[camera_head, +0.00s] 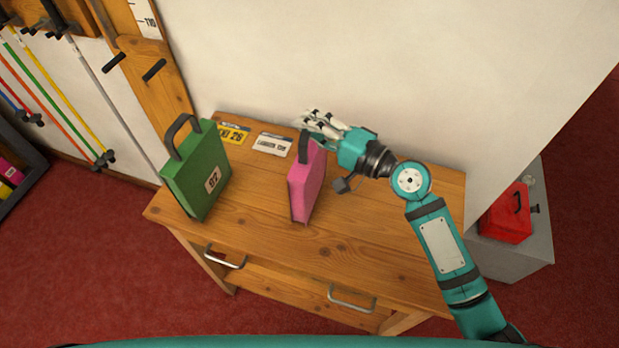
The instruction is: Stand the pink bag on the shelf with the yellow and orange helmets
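The pink bag (307,187) stands upright on the wooden bench (385,245), its black handle on top. My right gripper (305,119) reaches in from the right, beside the top of the handle and slightly beyond it. Its pale fingers look spread apart, with nothing seen between them. Whether a finger touches the handle is unclear. My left gripper is not in view. The shelf and the yellow and orange helmets are not in view.
A green bag (197,172) stands left of the pink bag. A yellow label (233,133) and a white label (272,144) lie near the wall. A red case (507,214) sits on a grey box (525,255) at the right. Front bench space is clear.

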